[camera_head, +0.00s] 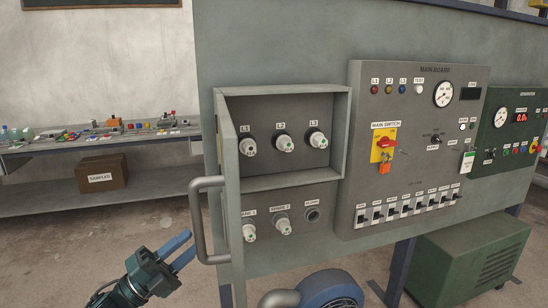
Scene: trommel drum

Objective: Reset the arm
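My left gripper (188,244) is at the lower left, with two blue fingers pointing up and to the right. A gap shows between the fingers and nothing is held in it. The door stands swung open toward me, seen nearly edge-on. My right gripper is not in view.
The open grey cabinet (340,130) shows several white fuse caps. To its right are the main board (362,80) and a green generator panel (485,165). A blue round machine part (332,290) is below. A shelf with a samples box (102,173) stands left. Floor at lower left is clear.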

